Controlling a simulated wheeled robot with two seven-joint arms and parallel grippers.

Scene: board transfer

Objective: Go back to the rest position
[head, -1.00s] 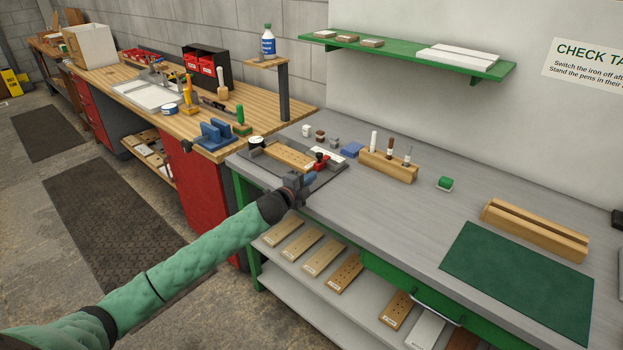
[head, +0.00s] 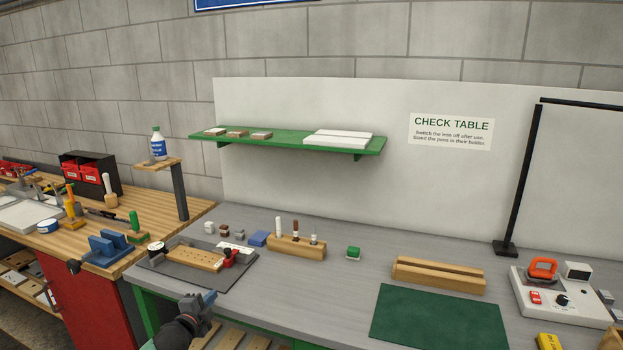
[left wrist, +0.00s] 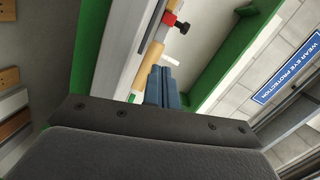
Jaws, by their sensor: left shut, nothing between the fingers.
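My left gripper (head: 207,299) is low in the head view, in front of the grey check table's near edge. Its blue-grey fingers are shut and empty; they also show in the left wrist view (left wrist: 162,86). A wooden board (head: 193,258) lies in a dark fixture (head: 158,266) on the table, behind and to the left of the gripper. A red clamp (head: 229,257) sits at the board's right end. The gripper is apart from the board. My right gripper is not in view.
The grey table (head: 340,265) carries a pen block (head: 296,247), a grooved wooden block (head: 438,275), a green mat (head: 438,317) and a soldering station (head: 563,300). A green shelf (head: 290,143) is on the wall. A wooden bench (head: 160,210) stands at the left.

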